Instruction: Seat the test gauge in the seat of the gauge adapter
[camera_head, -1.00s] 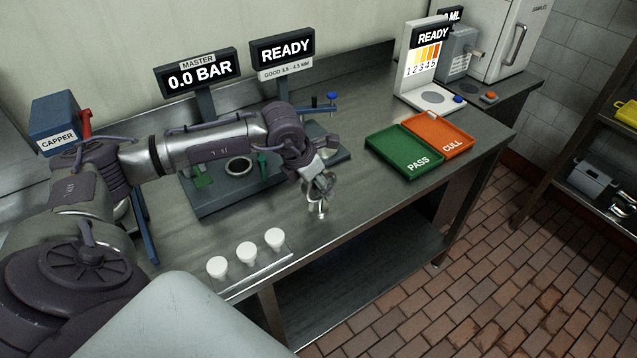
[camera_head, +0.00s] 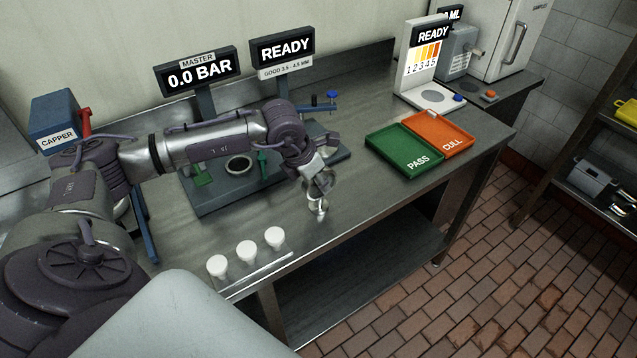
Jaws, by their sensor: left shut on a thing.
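My left gripper (camera_head: 320,178) is shut on a small shiny metal piece, which looks like the test gauge (camera_head: 317,208). It hangs below the fingers over the front part of the steel bench, with its lower end pointing down. The fingers hide part of its upper side. A dark ring-shaped seat (camera_head: 238,165), which looks like that of the gauge adapter, is on the grey base plate (camera_head: 215,206) behind and left of the gripper. The held piece is apart from this seat. My right gripper is not in view.
Several displays stand at the back, including the MASTER sign (camera_head: 200,76) reading 0.0 BAR. Three white cups (camera_head: 246,252) stand along the front edge. A green PASS tray (camera_head: 380,154) and orange CULL tray (camera_head: 466,142) lie to the right. The bench between gripper and trays is clear.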

